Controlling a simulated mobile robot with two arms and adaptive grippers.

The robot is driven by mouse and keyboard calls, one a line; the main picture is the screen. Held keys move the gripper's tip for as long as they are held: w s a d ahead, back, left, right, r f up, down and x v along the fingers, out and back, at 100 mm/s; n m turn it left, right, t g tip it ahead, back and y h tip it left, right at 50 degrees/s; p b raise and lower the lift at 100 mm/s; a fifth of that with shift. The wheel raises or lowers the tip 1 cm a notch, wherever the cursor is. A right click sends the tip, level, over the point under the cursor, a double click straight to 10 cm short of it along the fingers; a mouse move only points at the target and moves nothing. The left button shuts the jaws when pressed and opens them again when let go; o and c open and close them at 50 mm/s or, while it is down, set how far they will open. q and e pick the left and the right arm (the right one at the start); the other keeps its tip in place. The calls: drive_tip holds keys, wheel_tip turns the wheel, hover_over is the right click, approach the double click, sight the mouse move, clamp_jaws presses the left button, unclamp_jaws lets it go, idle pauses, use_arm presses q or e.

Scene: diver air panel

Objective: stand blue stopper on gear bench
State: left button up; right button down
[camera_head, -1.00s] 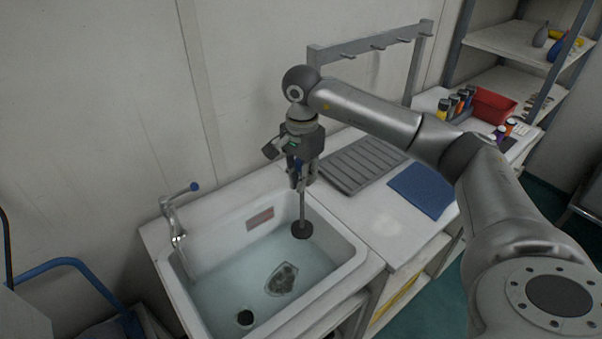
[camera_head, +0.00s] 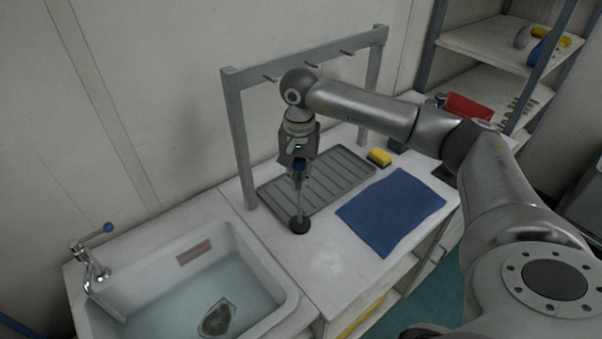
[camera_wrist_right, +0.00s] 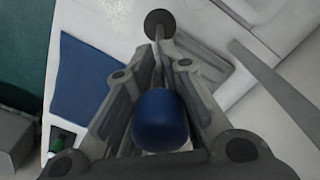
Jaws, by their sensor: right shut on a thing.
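The blue stopper is a blue knob (camera_wrist_right: 160,120) on a thin grey rod with a dark round disc (camera_head: 299,226) at its lower end. My right gripper (camera_head: 299,174) is shut on it just below the knob and holds it upright, disc down. The disc is over the white gear bench (camera_head: 335,262), by the near left corner of the grey ribbed tray. I cannot tell whether the disc touches the bench. In the right wrist view the disc (camera_wrist_right: 160,22) shows beyond the fingers. My left gripper is not in view.
The grey ribbed tray (camera_head: 340,172) lies behind, with a blue cloth (camera_head: 392,212) to its right and a yellow sponge (camera_head: 379,157) near its far end. A grey peg rack (camera_head: 240,140) stands behind. A water-filled sink (camera_head: 190,300) is at left. The front bench is clear.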

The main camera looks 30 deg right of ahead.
wheel_tip(320, 180, down, 6)
drive_tip(key=b, duration=0.4)
drive_tip(key=shift+a+r, duration=0.15)
drive_tip(key=shift+f+b, duration=0.55)
drive_tip(key=shift+b, duration=0.15)
idle(0.9)
drive_tip(key=c, duration=1.4)
unclamp_jaws()
drive_tip(key=shift+o, duration=0.2)
drive_tip(key=shift+s, duration=0.1)
drive_tip(key=o, duration=0.5)
drive_tip(key=shift+o, duration=0.2)
